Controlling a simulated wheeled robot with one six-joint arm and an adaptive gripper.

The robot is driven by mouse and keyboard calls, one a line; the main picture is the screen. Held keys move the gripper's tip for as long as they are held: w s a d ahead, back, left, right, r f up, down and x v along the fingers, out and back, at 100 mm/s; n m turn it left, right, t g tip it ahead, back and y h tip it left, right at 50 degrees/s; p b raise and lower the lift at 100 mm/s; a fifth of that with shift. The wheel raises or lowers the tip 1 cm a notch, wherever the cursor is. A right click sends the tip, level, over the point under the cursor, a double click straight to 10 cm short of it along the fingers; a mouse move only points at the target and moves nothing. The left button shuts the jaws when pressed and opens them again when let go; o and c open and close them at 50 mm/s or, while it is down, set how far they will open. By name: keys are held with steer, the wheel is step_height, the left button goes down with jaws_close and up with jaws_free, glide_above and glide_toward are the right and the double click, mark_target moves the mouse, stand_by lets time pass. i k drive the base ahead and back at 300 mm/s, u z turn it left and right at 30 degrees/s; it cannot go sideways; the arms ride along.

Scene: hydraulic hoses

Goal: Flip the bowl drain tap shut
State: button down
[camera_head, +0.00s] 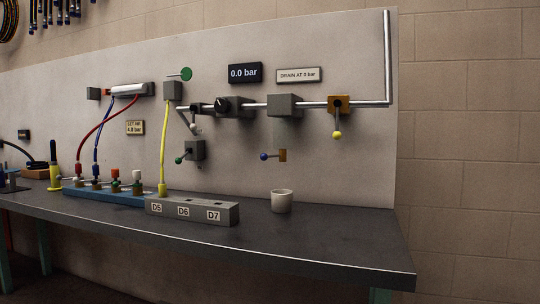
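A small brass tap (282,155) with a blue-knobbed lever (265,156) sits on the grey panel, below a grey block (284,105) on the pipe and above a white cup (281,201). It looks like the bowl drain tap, though no label on it is readable. Its lever lies about level and points left. No bowl can be made out clearly. My gripper is not in view, and nothing is touching the tap.
A brass valve (339,103) with a yellow-knobbed lever hanging down is at the right. A grey valve (195,151) with a green knob is at the left. The gauge (245,73) reads 0.0 bar. A block labelled D5 to D7 (192,211) stands left of the cup. Bench right of the cup is clear.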

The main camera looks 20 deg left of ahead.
mark_target(263, 156)
steer(key=u, duration=2.75)
steer(key=i, duration=3.3)
steer(key=z, duration=4.1)
